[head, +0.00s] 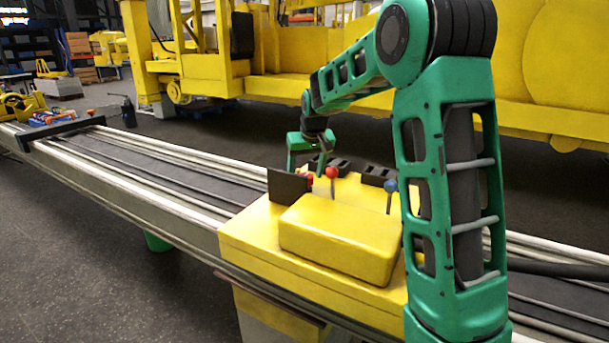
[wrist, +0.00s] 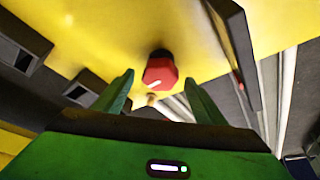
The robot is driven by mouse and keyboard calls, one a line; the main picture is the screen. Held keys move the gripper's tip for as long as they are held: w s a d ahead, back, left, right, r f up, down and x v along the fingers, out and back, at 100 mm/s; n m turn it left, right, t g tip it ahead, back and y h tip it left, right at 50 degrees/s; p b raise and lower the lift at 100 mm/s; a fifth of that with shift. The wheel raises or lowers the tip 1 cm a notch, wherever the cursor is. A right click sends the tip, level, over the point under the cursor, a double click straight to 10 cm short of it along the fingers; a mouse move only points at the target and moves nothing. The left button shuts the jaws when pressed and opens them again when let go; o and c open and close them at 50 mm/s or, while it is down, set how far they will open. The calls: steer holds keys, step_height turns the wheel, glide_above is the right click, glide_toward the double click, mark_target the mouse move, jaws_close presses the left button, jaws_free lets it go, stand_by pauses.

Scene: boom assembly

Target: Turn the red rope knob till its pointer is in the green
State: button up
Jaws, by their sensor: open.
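The red rope knob (wrist: 160,72) is in the middle of the wrist view, with a short white pointer line on its face. My gripper (wrist: 159,78) is open, with one green finger on each side of the knob. Gaps show between the knob and both fingers, and I cannot tell whether the tips reach as far as it. No green zone shows around the knob. In the head view my gripper (head: 306,160) hangs over the far side of the yellow console (head: 245,240), behind a dark upright plate. A small red part (head: 310,179) shows beside that plate, probably the knob.
The dark plate (head: 288,187) stands close to my gripper and also shows at right in the wrist view (wrist: 233,45). A red-balled lever (head: 331,172) and a blue-balled lever (head: 391,186) stand nearby. A raised yellow box (head: 340,240) fills the console's near side.

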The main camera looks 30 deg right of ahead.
steer(key=v, duration=1)
steer(key=shift+r, duration=0.15)
